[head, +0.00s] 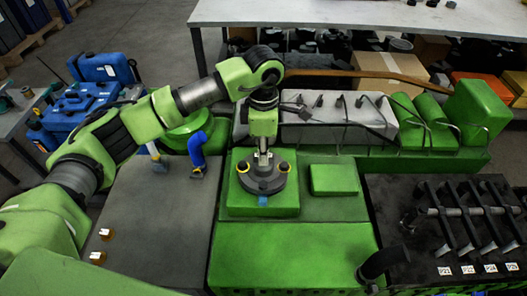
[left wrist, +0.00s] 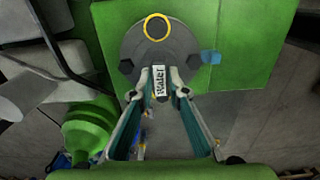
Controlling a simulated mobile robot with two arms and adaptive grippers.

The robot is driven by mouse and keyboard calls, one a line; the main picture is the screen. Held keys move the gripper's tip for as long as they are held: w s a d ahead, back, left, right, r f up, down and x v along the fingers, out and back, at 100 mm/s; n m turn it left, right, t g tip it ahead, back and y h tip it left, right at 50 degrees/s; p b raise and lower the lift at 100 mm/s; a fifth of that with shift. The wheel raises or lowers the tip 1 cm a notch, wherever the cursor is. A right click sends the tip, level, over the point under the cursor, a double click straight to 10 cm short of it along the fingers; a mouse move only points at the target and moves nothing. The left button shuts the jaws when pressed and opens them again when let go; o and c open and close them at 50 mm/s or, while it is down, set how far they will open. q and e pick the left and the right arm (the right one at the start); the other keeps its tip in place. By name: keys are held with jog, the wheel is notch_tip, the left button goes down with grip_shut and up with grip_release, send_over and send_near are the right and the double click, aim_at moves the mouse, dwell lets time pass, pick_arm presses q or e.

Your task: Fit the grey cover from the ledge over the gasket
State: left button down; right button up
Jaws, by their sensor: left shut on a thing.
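The grey cover (head: 264,186) is a round dark disc with an upright handle, over the green square block (head: 235,205) in the middle of the head view. My left gripper (head: 263,153) comes from above and is shut on the handle. In the left wrist view, the gripper (left wrist: 160,85) pinches the handle, labelled "WATER", and the cover (left wrist: 135,50) lies flat-looking against the green block. The gasket is not distinguishable. I cannot tell whether the cover touches the block.
A grey flat ledge (head: 150,215) lies left of the block, with two small brass-coloured pieces (head: 105,234). A raised green pad (head: 334,179) is to the right. A black rack with rods (head: 465,215) stands further right.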

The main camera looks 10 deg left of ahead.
pick_arm(q)
jog(key=shift+r, duration=0.1)
jog(key=c, duration=1.9)
grip_release()
jog(key=shift+s, duration=0.1)
notch_tip(320, 180, up, 12)
